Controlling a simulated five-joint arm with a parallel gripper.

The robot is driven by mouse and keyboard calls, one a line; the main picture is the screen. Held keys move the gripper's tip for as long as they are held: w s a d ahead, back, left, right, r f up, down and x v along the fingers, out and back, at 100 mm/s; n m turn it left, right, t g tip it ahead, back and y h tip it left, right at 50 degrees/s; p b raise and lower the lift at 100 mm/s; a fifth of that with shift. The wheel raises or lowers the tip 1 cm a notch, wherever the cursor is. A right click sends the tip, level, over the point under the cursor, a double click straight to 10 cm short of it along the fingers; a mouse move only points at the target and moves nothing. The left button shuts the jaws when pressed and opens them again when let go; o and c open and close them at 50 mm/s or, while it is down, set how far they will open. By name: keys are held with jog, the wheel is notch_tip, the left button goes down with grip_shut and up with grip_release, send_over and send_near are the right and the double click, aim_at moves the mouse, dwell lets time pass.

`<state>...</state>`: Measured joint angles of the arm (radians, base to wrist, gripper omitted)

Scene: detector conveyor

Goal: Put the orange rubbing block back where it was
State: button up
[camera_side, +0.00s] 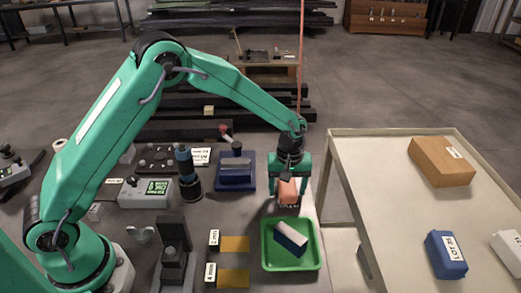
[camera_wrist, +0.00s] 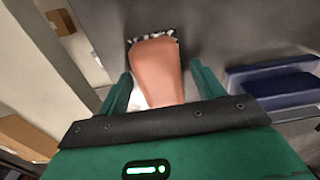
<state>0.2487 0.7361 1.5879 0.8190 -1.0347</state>
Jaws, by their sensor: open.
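The orange rubbing block (camera_side: 289,190) is at my gripper, just behind the green tray in the side view. My gripper (camera_side: 289,178) points down over it with its fingers open. In the wrist view the orange block (camera_wrist: 156,70) lies between the two green fingers (camera_wrist: 160,88), with gaps visible at its sides. A black-and-white speckled edge shows at its far end. I cannot tell whether its underside rests on the table.
The green tray (camera_side: 266,262) holds a blue-and-white block (camera_side: 291,238). A dark blue fixture (camera_side: 235,172) stands left of my gripper. The pale conveyor (camera_side: 390,210) at right carries a brown box (camera_side: 441,161) and a blue block (camera_side: 445,254). Two brass-coloured plates (camera_side: 233,244) lie left of the tray.

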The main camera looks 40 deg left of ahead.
aim_at(288, 186)
notch_tip(288, 186, up, 12)
dwell(0.7)
jog(key=shift+r, duration=0.1)
dwell(0.3)
